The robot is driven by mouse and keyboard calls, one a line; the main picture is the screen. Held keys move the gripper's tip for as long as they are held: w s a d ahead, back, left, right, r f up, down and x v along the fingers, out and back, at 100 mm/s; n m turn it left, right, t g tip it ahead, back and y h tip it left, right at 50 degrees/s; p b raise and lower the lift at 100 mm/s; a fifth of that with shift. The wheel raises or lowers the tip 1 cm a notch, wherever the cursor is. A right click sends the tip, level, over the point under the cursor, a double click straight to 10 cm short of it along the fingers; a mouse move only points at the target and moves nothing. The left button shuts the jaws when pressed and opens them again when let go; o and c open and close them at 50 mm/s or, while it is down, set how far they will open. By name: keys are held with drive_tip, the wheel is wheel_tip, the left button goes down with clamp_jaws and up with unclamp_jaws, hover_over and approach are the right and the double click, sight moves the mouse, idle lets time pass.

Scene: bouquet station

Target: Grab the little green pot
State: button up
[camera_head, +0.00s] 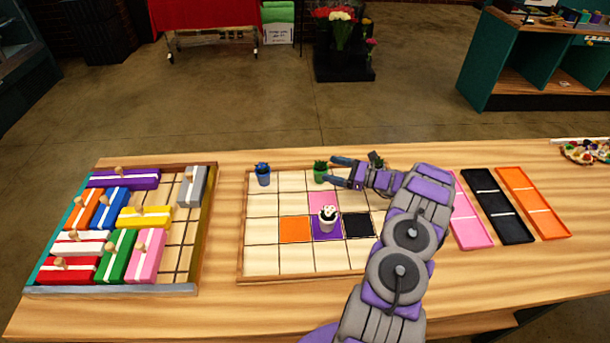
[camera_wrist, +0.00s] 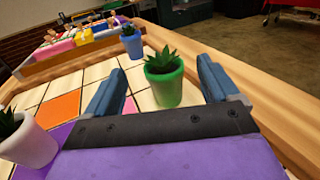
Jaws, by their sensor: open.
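The little green pot (camera_head: 320,176) holds a spiky plant and stands upright at the far edge of the gridded board (camera_head: 262,257). My gripper (camera_head: 336,171) is open beside it, on its right in the head view. In the wrist view, the green pot (camera_wrist: 164,86) shows between and just beyond the two blue fingers of my gripper (camera_wrist: 160,88). I cannot tell whether the fingers touch it.
A blue pot (camera_head: 263,178) stands at the board's far left corner. A white pot (camera_head: 327,219) stands on the purple square. A block puzzle tray (camera_head: 115,290) is left; pink, black (camera_head: 498,207) and orange trays are right. A wooden rim (camera_wrist: 262,98) edges the board.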

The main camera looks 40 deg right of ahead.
sight(316, 165)
drive_tip(key=shift+w+d+f, duration=0.15)
drive_tip(key=shift+d+f, duration=0.25)
drive_tip(key=shift+d, duration=0.1)
drive_tip(key=shift+w, duration=0.35)
drive_tip(key=x, duration=0.2)
drive_tip(key=b+x, duration=0.1)
drive_tip(key=a+x, duration=0.1)
drive_tip(key=x, duration=0.1)
drive_tip(key=shift+s+a+b, duration=0.1)
drive_tip(key=shift+a+b, duration=0.15)
drive_tip(key=shift+b, duration=0.15)
drive_tip(key=shift+w, duration=0.55)
drive_tip(key=shift+d, duration=0.1)
drive_tip(key=shift+a+r, duration=0.15)
drive_tip(key=shift+a, duration=0.15)
drive_tip(key=c, duration=0.4)
drive_tip(key=shift+d, duration=0.1)
drive_tip(key=c, duration=0.9)
